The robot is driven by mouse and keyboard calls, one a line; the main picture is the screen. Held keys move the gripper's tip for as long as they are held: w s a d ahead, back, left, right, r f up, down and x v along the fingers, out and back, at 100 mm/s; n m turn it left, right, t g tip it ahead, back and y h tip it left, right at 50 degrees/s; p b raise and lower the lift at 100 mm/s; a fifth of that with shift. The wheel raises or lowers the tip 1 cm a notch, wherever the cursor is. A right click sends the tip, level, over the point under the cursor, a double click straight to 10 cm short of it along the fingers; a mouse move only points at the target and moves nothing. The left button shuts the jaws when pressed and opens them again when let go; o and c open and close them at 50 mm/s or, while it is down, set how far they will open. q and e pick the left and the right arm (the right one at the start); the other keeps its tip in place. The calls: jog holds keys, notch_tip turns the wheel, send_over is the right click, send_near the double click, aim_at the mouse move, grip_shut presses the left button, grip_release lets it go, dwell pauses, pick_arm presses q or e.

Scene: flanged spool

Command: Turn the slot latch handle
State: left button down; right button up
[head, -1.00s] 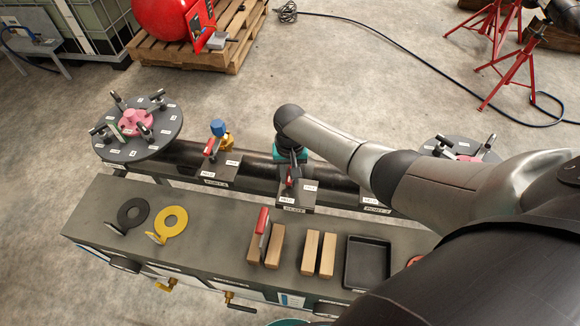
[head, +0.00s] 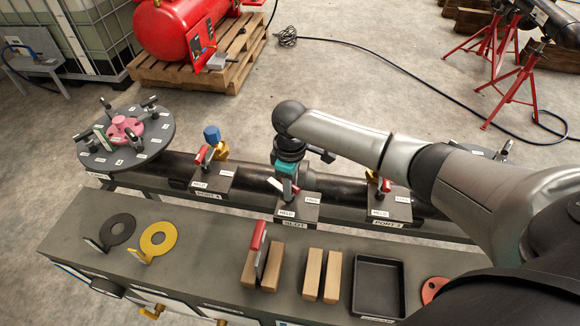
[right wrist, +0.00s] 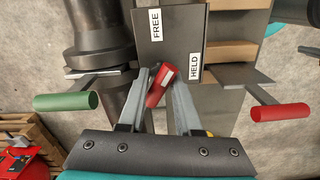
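The slot latch handle (right wrist: 160,86) is a short red grip on the slot block (right wrist: 165,40), which carries FREE and HELD labels. In the right wrist view it lies tilted between the fingertips. My left gripper is not in view.
The block stands on a dark pipe (head: 250,180) between two other port blocks (head: 212,180). In front is a bench with wooden blocks (head: 313,272), a red-handled tool (head: 258,240), a black tray (head: 379,286) and rings (head: 158,240). A green handle (right wrist: 65,102) shows in the wrist view.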

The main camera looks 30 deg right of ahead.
jog(key=n+p, duration=0.1)
jog(key=n, duration=0.4)
jog(key=shift+w+r+n, duration=0.1)
jog(key=shift+n, duration=0.2)
jog(key=m+p, duration=0.2)
jog(key=p, duration=0.2)
jog(key=shift+a+r, duration=0.1)
jog(key=shift+r, duration=0.1)
notch_tip(320, 180, up, 5)
jog(key=p, duration=0.5)
jog(key=shift+r+p, duration=0.75)
jog(key=shift+p, duration=0.2)
jog(key=shift+o, duration=0.3)
